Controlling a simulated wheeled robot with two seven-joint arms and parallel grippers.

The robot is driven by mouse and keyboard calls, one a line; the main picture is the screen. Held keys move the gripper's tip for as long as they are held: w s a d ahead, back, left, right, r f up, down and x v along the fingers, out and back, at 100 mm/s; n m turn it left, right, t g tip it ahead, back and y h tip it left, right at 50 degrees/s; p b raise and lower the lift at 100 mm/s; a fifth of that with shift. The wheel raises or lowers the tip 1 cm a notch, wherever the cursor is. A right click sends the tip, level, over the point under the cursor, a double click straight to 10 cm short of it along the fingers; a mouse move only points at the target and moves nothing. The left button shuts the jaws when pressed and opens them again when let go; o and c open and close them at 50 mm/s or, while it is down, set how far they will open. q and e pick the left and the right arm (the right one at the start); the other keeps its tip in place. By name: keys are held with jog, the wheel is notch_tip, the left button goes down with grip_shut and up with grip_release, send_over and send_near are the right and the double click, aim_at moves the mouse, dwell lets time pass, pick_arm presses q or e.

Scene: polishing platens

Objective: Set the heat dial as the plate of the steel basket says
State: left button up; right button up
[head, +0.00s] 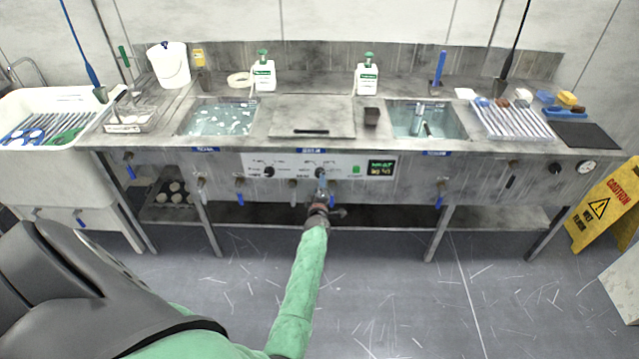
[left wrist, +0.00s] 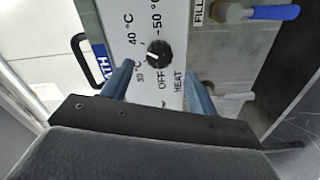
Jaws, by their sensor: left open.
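The heat dial (left wrist: 158,53) is a round black knob with a white mark, on a white panel. Labels OFF, 30 °C, 40 °C and 50 °C surround it, with HEAT beside OFF. The mark points left in the left wrist view, roughly toward 30 to 40 °C; I cannot tell exactly. My left gripper (left wrist: 158,72) is open, its blue fingers on either side of the dial's line, apart from it. In the head view the left gripper (head: 322,186) is in front of the panel (head: 282,161). The steel basket (head: 137,115) stands at the left; its white plate (head: 123,128) is unreadable.
Blue-handled taps (head: 240,197) stick out below the bench front, and one (left wrist: 270,12) is near the dial. A yellow caution sign (head: 603,207) stands at the right.

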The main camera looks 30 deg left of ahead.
pick_arm(q)
jog(key=shift+v, duration=1)
pick_arm(e)
jog(key=shift+w+a+r, duration=0.1)
jog(key=shift+w+r, duration=0.15)
jog(key=shift+r, duration=0.25)
pick_arm(q)
jog(key=w+d+f+m+g+h, duration=0.25)
jog(key=d+f+m+h, duration=0.35)
jog(key=d+m+h, duration=0.35)
jog(key=s+d+f+m+g, duration=0.3)
jog(key=s+d+f+m, duration=0.35)
jog(key=d+f, duration=0.4)
jog(key=s+d+f+m+g, duration=0.2)
jog(key=s+f, duration=0.6)
jog(key=s, duration=0.7)
jog(key=s+d+f+m+g, duration=0.2)
jog(key=s+f, duration=0.5)
jog(key=s, duration=0.9)
jog(key=s+d+f+m+g, duration=0.3)
jog(key=s+f, duration=0.5)
jog(key=s, duration=0.8)
jog(key=shift+d+f+g+b, duration=0.35)
jog(key=shift+d+g, duration=0.1)
jog(key=shift+d, duration=0.5)
pick_arm(e)
jog(key=shift+r, duration=0.3)
pick_arm(q)
jog(key=shift+h, duration=0.25)
